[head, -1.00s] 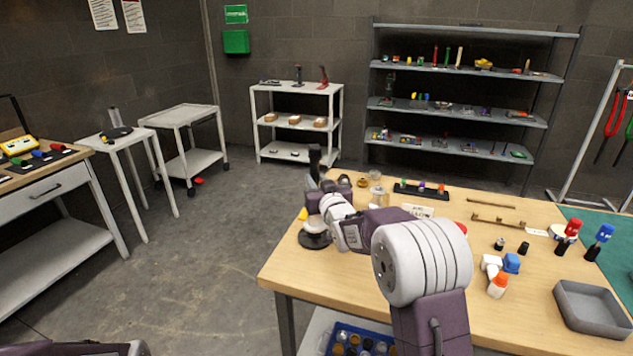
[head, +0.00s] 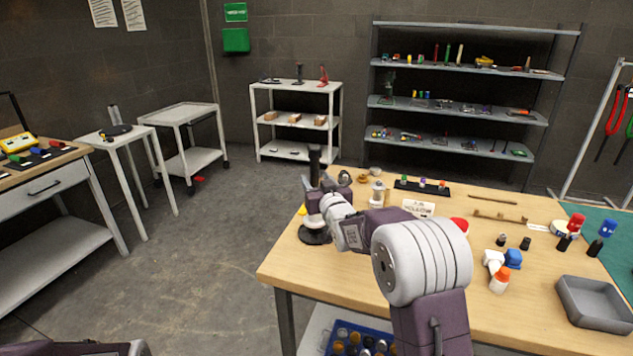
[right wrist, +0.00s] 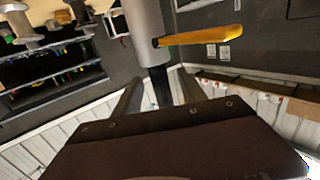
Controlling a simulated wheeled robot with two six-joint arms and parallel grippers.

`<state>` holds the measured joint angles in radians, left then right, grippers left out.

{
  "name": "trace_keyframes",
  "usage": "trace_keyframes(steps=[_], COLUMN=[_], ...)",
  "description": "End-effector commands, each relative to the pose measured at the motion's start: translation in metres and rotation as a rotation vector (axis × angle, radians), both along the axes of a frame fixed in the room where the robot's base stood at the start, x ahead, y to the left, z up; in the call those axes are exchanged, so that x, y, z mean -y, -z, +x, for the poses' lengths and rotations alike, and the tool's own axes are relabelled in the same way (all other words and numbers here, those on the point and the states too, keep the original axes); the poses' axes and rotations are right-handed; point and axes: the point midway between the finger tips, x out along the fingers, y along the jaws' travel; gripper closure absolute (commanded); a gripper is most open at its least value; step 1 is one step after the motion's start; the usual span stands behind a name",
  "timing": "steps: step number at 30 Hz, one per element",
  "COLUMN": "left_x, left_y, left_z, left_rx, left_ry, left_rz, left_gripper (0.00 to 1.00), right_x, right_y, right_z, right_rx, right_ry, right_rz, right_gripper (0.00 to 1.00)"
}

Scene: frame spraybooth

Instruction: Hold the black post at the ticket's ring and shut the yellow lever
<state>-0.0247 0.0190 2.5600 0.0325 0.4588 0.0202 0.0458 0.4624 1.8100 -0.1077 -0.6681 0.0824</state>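The black post (head: 314,162) stands upright at the table's near left corner, on a fixture with a round dark base (head: 315,236). In the right wrist view, the black post (right wrist: 161,86) joins a thicker grey cylinder (right wrist: 146,25). The yellow lever (right wrist: 204,36) sticks out sideways from that cylinder; only a yellow bit (head: 303,211) shows in the head view. My right gripper (right wrist: 157,92) has one finger on each side of the post, with gaps visible. A white ticket (head: 418,208) stands on the table; its print is too small to read. No ring is discernible on the post. My left gripper is out of view.
A grey tray (head: 594,302) and small bottles occupy the table's right side. A blue crate (head: 345,338) sits below.

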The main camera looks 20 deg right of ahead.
Motion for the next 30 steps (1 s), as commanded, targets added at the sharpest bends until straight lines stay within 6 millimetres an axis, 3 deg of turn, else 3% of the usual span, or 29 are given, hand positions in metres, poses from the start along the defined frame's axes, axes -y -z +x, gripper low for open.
trace_keyframes(steps=[8, 21, 30], left_x=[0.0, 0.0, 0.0], left_y=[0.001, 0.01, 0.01], left_z=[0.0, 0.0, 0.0], left_rx=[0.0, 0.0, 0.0], left_ry=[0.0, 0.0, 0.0], left_rz=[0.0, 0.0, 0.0], left_gripper=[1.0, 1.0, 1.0], right_x=[0.0, 0.002, 0.002], right_y=[0.001, -0.003, -0.003], right_z=[-0.003, -0.083, -0.091], right_rx=[-0.002, 0.0, 0.0], right_ry=[0.0, 0.0, 0.0], right_rz=[0.0, -0.001, 0.0], right_gripper=[0.52, 0.52, 0.52])
